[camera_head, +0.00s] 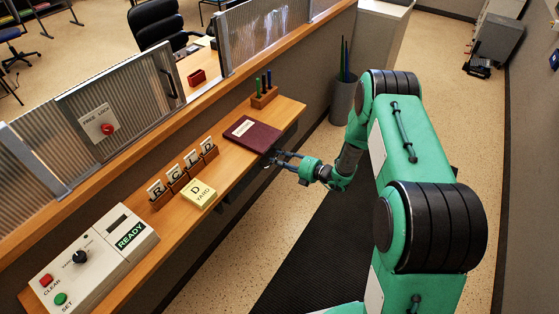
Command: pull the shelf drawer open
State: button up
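My gripper (274,158) is at the front edge of the wooden shelf (229,171), beside the dark red book (251,134). Its two thin dark fingers point left toward the shelf edge. A narrow gap shows between them, but their tips are too small and dark to tell whether they hold anything. Dark parts (234,190) show under the shelf's front edge, near my gripper. The drawer's front and handle cannot be made out clearly; the shelf top and my gripper hide much of that area.
On the shelf are a control box (92,262), a letter-card rack (184,176), a yellow card block (199,194) and a pen holder (264,97). A glazed wooden partition runs behind. A grey bin (342,103) stands beyond the shelf. A dark mat (318,247) covers the floor in front.

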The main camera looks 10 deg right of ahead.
grip_shut()
jog(key=f+p+v, duration=0.2)
jog(key=v, duration=0.7)
jog(key=f+p+v, duration=0.1)
jog(key=p+v, duration=0.2)
jog(key=v, duration=0.6)
jog(key=shift+s+d+f, duration=0.3)
jog(key=shift+s+f, duration=0.1)
jog(key=shift+f, duration=0.05)
jog(key=shift+o, duration=1)
grip_release()
jog(key=shift+d+r, duration=0.1)
jog(key=shift+d, duration=0.05)
jog(key=v, duration=1.1)
jog(key=shift+s+d, duration=0.2)
jog(key=shift+s, duration=0.1)
